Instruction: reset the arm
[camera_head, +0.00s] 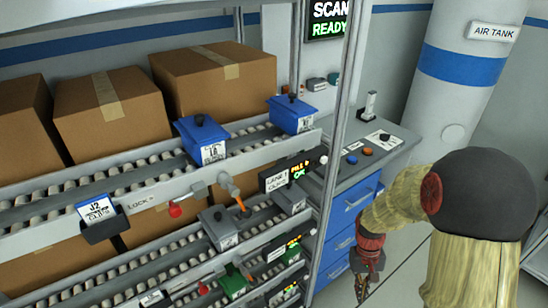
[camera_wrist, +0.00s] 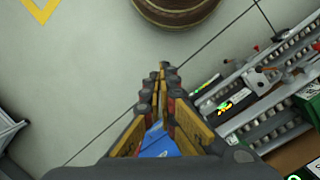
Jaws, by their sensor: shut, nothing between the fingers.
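My gripper (camera_head: 367,278) hangs low beside the blue drawer cabinet (camera_head: 343,225), at the end of my bent arm. It points down and touches nothing that I can see. In the wrist view my gripper (camera_wrist: 159,75) has its fingertips together with nothing between them. A blue patch (camera_wrist: 157,143) shows through the gap behind the fingertips; I cannot tell what it belongs to.
The roller rack (camera_head: 150,185) with cartons (camera_head: 112,110) and blue bins (camera_head: 200,138) stands left of my arm. The white air tank (camera_head: 460,85) stands behind. A round brown object (camera_wrist: 175,10) is on the floor ahead. Open floor (camera_wrist: 80,70) lies left in the wrist view.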

